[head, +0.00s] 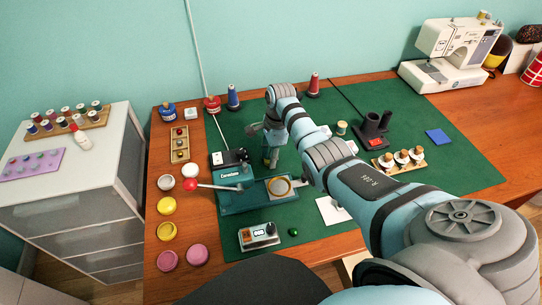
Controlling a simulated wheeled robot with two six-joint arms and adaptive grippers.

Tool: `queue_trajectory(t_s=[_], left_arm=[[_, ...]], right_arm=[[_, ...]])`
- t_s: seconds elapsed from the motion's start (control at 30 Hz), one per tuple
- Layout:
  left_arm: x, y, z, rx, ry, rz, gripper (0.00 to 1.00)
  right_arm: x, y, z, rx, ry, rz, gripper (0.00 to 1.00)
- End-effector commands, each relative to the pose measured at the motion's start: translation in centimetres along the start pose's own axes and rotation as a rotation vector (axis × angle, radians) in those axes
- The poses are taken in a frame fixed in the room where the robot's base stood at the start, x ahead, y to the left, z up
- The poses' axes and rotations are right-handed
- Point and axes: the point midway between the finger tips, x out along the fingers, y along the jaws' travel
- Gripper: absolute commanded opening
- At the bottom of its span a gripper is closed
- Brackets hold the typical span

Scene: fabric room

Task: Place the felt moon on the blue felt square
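The blue felt square (438,136) lies flat on the right part of the green mat, with nothing on it. I cannot make out a felt moon in the head view; it may be hidden behind my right arm or too small to tell. My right arm reaches in from the lower right across the mat. My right gripper (271,152) points down above the mat, beside the teal press (240,198) and far left of the blue square. Its fingers are small and partly hidden, so I cannot tell whether they are open or hold something. My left gripper is not in view.
The teal press has a red-knobbed lever and a tan disc (280,186). A dark holder (373,128) and a wooden spool rack (398,160) stand left of the blue square. A sewing machine (455,50) stands behind it.

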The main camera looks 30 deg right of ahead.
Motion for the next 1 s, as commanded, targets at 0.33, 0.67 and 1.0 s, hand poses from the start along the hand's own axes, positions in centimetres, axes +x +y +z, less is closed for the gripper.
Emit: queue_trajectory(t_s=[0.33, 0.67, 1.0], left_arm=[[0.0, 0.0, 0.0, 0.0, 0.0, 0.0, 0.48], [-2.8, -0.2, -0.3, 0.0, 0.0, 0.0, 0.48], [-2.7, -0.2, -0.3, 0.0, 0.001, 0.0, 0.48]], right_arm=[[-0.1, 0.0, 0.0, 0.0, 0.0, -0.001, 0.44], [-6.5, -0.1, 0.1, 0.0, -0.001, -0.005, 0.44], [-12.6, -0.8, -0.7, 0.004, 0.0, -0.031, 0.48]])
